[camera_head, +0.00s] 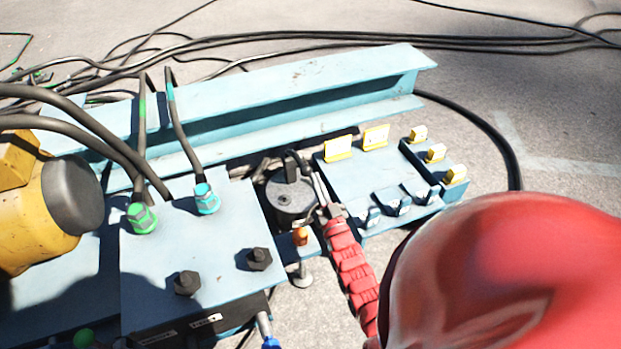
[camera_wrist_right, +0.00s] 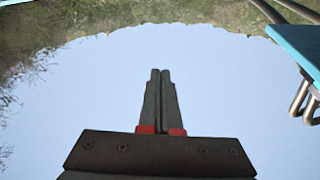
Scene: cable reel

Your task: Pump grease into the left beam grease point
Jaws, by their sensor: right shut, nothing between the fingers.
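A long pale-blue steel beam (camera_head: 290,85) lies across the back in the head view. A dark round canister (camera_head: 291,200) with a black fitting on top stands at the middle. A small orange-copper fitting (camera_head: 300,236) sits just in front of it. I cannot tell which part is the left beam grease point. In the right wrist view the gripper (camera_wrist_right: 160,75) is shut and empty against a pale background. My left gripper does not show.
A blue plate (camera_head: 220,230) on the left carries a green connector (camera_head: 142,218), a cyan connector (camera_head: 207,198) and dark bolts. A yellow body (camera_head: 30,215) stands at far left. A right-hand plate (camera_head: 365,175) has several yellow tabs. Cables (camera_head: 500,150) cross the ground.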

